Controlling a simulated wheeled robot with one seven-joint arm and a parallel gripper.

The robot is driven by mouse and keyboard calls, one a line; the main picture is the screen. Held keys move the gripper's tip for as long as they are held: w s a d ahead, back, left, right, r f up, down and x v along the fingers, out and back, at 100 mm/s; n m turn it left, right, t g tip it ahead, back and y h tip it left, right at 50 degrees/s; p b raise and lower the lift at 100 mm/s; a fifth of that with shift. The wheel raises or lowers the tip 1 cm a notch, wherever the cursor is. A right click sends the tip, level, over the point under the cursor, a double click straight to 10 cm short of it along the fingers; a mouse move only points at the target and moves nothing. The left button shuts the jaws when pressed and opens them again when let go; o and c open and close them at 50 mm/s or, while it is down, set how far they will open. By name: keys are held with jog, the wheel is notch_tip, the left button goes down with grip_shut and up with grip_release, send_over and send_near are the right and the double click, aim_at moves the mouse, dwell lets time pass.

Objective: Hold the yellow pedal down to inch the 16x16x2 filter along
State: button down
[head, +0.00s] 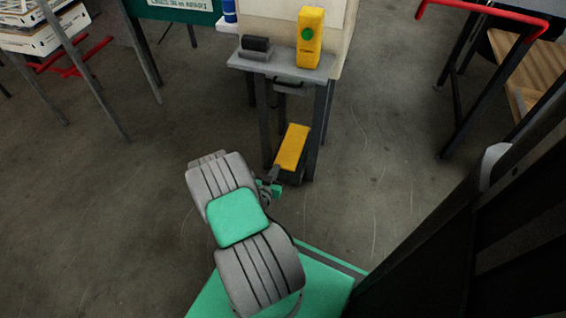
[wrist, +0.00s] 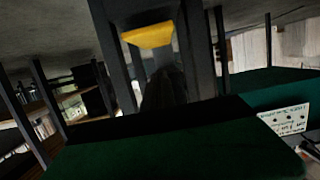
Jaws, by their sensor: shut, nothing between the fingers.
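The yellow pedal (head: 292,147) sits on a dark base low between the legs of a small grey stand. It also shows in the wrist view (wrist: 148,36), near the top. My gripper (head: 275,175) is shut and empty, low at the near left end of the pedal. Its tips are small and partly hidden by my wrist, so I cannot tell whether they touch the pedal. I cannot make out whether the pedal is pressed. I cannot identify the 16x16x2 filter in either view.
A yellow box with a green button (head: 308,38) and a dark block (head: 255,44) stand on the grey stand top (head: 287,66). White cartons (head: 32,38) lie on a rack at the left. A red-railed frame (head: 482,8) stands at the right. Floor beside the stand is clear.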

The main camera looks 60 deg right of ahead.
jog(key=b, duration=0.4)
send_over(283, 164)
jog(key=f, duration=0.2)
jog(key=shift+d+f, duration=0.25)
jog(key=shift+f, duration=0.15)
notch_tip(283, 164, down, 3)
jog(key=shift+a+b, duration=0.15)
jog(key=shift+b, duration=0.75)
jog(key=shift+f, duration=0.35)
